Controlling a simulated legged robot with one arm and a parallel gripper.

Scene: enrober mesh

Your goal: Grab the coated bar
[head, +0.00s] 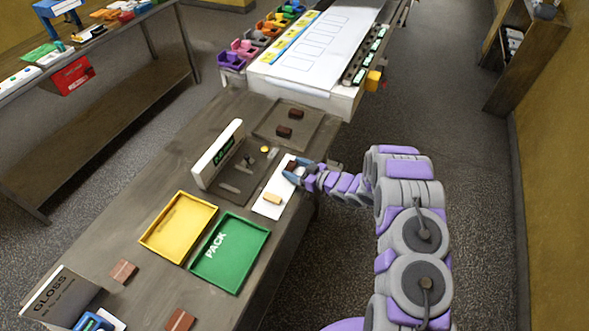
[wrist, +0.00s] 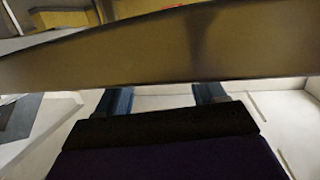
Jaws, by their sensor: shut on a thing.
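My gripper (head: 297,172) is over the white board (head: 264,208), at its far end. It is shut on the coated bar (head: 291,165), a small dark brown block of which only part shows between the blue fingers. In the wrist view, the two blue fingers (wrist: 161,98) stand apart, and a broad brown surface crosses the frame in front of them. I cannot tell for certain whether that surface is the bar. A tan, uncoated-looking bar (head: 273,198) lies on the near part of the white board, apart from the gripper.
A dark tray (head: 262,130) with two brown bars lies beyond the board. An upright white panel (head: 217,155) stands to the left. A yellow tray (head: 178,227) and a green PACK tray (head: 230,252) lie nearer. A GLOSS sign (head: 50,296) stands at the near left.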

